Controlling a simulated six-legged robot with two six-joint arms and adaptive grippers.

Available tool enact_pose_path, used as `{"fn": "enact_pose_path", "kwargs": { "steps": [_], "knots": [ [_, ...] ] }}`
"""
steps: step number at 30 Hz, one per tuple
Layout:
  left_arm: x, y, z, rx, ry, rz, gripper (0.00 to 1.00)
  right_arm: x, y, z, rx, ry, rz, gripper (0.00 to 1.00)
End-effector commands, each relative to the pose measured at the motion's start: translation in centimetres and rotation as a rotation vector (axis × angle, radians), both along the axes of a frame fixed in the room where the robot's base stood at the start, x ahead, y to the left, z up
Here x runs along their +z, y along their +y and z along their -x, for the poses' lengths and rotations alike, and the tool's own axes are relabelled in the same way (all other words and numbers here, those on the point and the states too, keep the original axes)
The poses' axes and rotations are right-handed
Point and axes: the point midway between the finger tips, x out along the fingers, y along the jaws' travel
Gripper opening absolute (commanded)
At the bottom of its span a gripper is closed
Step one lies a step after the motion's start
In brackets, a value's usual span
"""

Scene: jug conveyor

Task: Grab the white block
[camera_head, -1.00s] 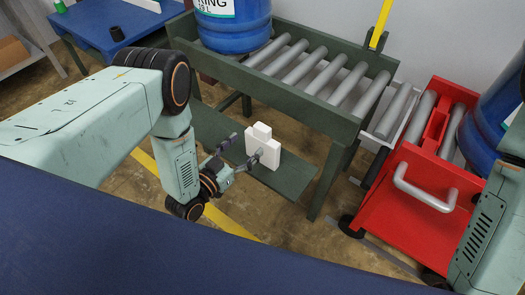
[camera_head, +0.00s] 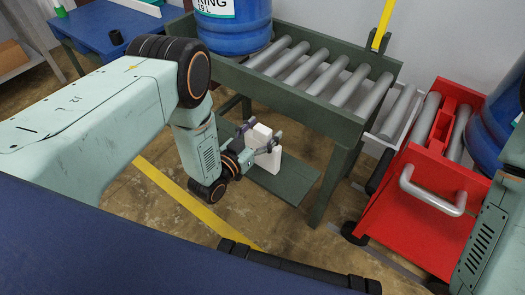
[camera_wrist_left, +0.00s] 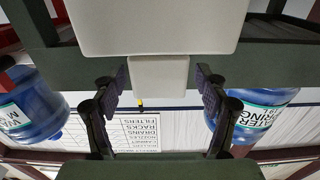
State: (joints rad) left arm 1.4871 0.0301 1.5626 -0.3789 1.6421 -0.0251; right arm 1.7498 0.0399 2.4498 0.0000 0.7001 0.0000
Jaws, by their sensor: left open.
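The white block (camera_head: 263,163) has a wide body with a narrower tab on top. It stands on the low dark green shelf (camera_head: 287,184) under the roller conveyor. My left gripper (camera_head: 260,134) is open around the tab, and its fingers hide part of the block in the head view. In the left wrist view the tab (camera_wrist_left: 158,76) shows between the open fingertips (camera_wrist_left: 161,88), with a gap on each side. The block's wide body (camera_wrist_left: 158,25) fills the top middle there. My right gripper is not in view.
The green roller conveyor (camera_head: 238,75) is above and behind the shelf, with a blue jug (camera_head: 234,35) on it. A red cart (camera_head: 415,225) with a grey handle stands at right. A blue table (camera_head: 97,27) is at back left. Floor in front of the shelf is open.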

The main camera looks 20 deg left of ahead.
Motion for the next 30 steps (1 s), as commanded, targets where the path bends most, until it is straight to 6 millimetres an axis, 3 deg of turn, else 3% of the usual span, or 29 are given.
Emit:
{"fn": "enact_pose_path", "kwargs": {
  "steps": [2, 27, 30],
  "knots": [
    [0.03, -0.05, 0.04, -0.001, 0.000, 0.000, 0.74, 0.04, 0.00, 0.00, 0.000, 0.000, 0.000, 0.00],
    [0.02, -0.01, 0.05, 0.000, 0.000, 0.000, 0.02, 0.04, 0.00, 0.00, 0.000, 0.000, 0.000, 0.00],
    [0.02, -0.01, 0.05, 0.000, 0.000, 0.000, 0.00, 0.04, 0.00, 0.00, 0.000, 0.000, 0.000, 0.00]
  ]
}}
